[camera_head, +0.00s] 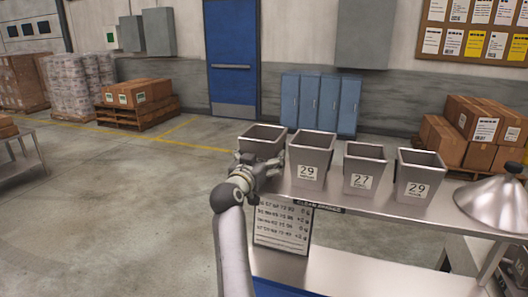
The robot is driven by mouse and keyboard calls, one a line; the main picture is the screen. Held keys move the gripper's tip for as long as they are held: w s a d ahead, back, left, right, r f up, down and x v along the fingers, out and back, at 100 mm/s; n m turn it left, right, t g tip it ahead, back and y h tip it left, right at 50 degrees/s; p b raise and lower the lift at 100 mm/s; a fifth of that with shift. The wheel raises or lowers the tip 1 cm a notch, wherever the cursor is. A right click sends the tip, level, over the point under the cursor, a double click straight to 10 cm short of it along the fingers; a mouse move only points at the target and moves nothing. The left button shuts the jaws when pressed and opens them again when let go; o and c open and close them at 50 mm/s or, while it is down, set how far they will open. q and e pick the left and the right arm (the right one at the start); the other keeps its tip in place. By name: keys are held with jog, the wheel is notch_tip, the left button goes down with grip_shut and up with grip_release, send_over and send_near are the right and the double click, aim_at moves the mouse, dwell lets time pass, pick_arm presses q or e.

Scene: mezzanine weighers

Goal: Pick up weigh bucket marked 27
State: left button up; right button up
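The weigh bucket marked 27 (363,163) stands upright on the metal shelf (388,212), a grey open-topped bucket with a white label. A bucket marked 29 (310,156) stands to its left and another bucket marked 29 (418,172) to its right. A further bucket (262,136) stands at the left end; my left gripper hides the lower part of its front, so no number shows. My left gripper (268,171) is in front of that bucket, left of the 27 bucket and apart from it. Its fingers are too small and overlapped to read. My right gripper is out of view.
A metal cone-shaped lid (495,197) sits on the shelf at the right. A printed sheet (284,226) hangs below the shelf's front edge, above a lower metal surface (350,270). Blue lockers (320,103) stand behind. Open floor (120,210) lies to the left.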

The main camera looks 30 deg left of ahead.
pick_arm(q)
jog(key=c, duration=0.7)
jog(key=shift+r, duration=0.1)
jog(key=shift+c, duration=0.5)
jog(key=shift+r, duration=0.1)
